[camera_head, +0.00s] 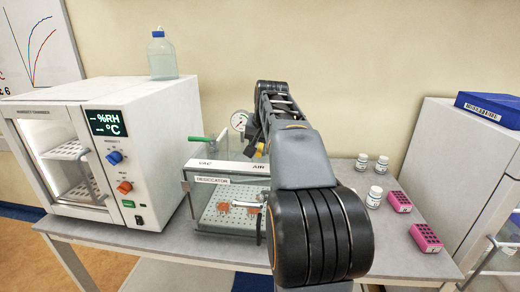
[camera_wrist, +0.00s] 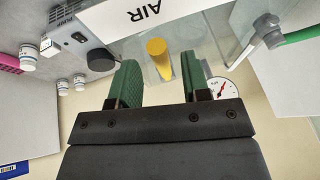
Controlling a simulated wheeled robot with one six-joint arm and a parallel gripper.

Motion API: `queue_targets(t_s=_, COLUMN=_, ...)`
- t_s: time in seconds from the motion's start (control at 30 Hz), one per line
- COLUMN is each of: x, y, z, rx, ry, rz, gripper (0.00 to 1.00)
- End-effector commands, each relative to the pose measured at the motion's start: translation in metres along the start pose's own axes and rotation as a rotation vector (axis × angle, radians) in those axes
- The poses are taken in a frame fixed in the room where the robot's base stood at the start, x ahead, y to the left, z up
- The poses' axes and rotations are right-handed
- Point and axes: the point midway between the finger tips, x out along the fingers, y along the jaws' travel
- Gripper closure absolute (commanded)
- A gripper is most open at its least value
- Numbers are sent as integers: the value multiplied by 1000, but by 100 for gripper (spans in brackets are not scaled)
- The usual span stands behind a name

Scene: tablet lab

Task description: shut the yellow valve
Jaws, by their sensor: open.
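The yellow valve handle (camera_wrist: 158,52) shows in the wrist view next to the AIR label (camera_wrist: 138,14). It lies just beyond and between my two green fingertips. My gripper (camera_wrist: 160,78) is open, with a gap on both sides of the handle; I see no contact. In the head view a small part of the yellow handle (camera_head: 260,148) shows beside my arm, at the top of the clear desiccator box (camera_head: 229,168). My arm hides the rest of the handle and most of the AIR side there. I cannot tell the valve's exact turn.
A green handle (camera_head: 199,139) sits on the VAC side, left of the pressure gauge (camera_head: 239,121). A white humidity chamber (camera_head: 110,150) stands left. White bottles (camera_head: 374,196) and pink racks (camera_head: 426,237) stand right of my arm. The wall is close behind.

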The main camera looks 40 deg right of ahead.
Motion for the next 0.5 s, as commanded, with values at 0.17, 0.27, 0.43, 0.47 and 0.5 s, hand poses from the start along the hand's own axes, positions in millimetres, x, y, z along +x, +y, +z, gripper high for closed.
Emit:
queue_targets(t_s=0.17, x=11, y=0, z=0, rx=-1, ry=0, rz=0, gripper=57)
queue_targets(t_s=0.27, x=13, y=0, z=0, rx=-1, ry=0, rz=0, gripper=57)
queue_targets(t_s=0.43, x=14, y=0, z=0, rx=0, ry=0, rz=0, gripper=57)
queue_targets(t_s=0.47, x=14, y=0, z=0, rx=0, ry=0, rz=0, gripper=57)
queue_targets(t_s=0.5, x=14, y=0, z=0, rx=0, ry=0, rz=0, gripper=57)
